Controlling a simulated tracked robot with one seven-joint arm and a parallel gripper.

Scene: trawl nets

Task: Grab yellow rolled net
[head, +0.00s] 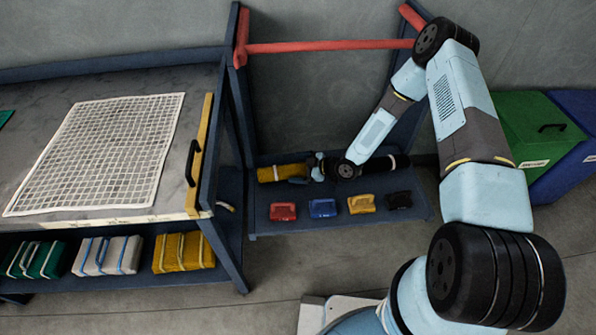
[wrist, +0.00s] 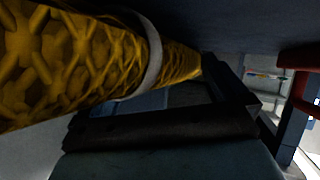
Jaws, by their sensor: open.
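The yellow rolled net (head: 282,172) lies across the back of the low shelf under the red bar in the head view. In the wrist view the yellow rolled net (wrist: 75,65) fills the upper left, close up, with a pale band around it. My gripper (head: 300,179) is open at the right end of the roll, low over the shelf. The wrist view shows dark gripper parts below and to the right of the roll. I cannot tell whether they touch it. My wrist hides part of the shelf behind it.
A black roll (head: 400,161) lies right of my wrist. Red (head: 283,211), blue (head: 322,208), yellow (head: 361,204) and black (head: 399,200) small items line the shelf front. Left stands a table with a white net (head: 100,150) and a folded yellow bundle (head: 178,252) below. A green bin (head: 528,120) stands right.

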